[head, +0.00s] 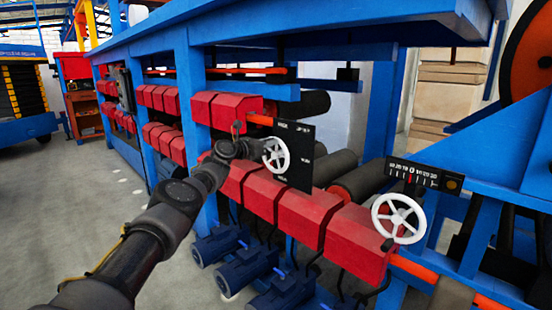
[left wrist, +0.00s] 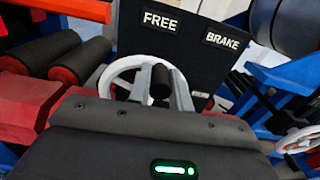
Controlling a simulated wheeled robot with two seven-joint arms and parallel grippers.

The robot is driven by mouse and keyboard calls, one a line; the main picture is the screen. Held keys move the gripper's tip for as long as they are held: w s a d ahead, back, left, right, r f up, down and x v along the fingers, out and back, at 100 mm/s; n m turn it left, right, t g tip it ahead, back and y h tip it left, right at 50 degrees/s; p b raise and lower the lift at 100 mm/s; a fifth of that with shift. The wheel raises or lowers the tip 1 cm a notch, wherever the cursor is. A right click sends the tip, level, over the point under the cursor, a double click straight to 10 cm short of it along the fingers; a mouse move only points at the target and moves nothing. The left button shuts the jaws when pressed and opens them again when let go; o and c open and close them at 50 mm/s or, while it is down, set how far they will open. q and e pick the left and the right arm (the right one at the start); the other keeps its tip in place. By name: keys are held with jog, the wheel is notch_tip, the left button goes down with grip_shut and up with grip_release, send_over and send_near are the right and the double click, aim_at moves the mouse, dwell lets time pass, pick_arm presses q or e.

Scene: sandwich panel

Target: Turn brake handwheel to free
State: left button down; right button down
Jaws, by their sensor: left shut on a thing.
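The brake handwheel (head: 285,154) is a white spoked wheel in front of a black label panel (head: 296,136). In the left wrist view, the panel reads FREE on the left and BRAKE on the right, above the white wheel rim (left wrist: 118,77). My left gripper (head: 264,150) reaches the wheel's left side in the head view and is shut on it. In the left wrist view its fingers (left wrist: 160,88) are around a dark grip in front of the wheel. They hide part of the wheel, and I cannot make out a pointer. My right gripper is in neither view.
A second white handwheel (head: 398,218) stands to the right, below a scale plate (head: 425,177). Red covers (head: 295,207) run in a row beneath my left gripper, with blue motors (head: 280,288) below. A blue beam (head: 300,22) passes overhead. The grey floor at left is open.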

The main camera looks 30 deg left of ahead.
pick_arm(q)
jog(key=shift+a+f+n+b, duration=0.2)
jog(key=shift+n+b, duration=0.1)
jog(key=shift+n, duration=0.1)
jog(key=shift+a, duration=0.1)
jog(key=shift+w+a+n, duration=0.1)
jog(key=shift+n, duration=0.3)
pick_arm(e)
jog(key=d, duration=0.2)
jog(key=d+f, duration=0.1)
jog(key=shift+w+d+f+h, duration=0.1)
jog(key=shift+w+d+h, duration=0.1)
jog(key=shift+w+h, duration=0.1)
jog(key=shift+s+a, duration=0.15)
pick_arm(q)
jog(key=shift+a, duration=0.1)
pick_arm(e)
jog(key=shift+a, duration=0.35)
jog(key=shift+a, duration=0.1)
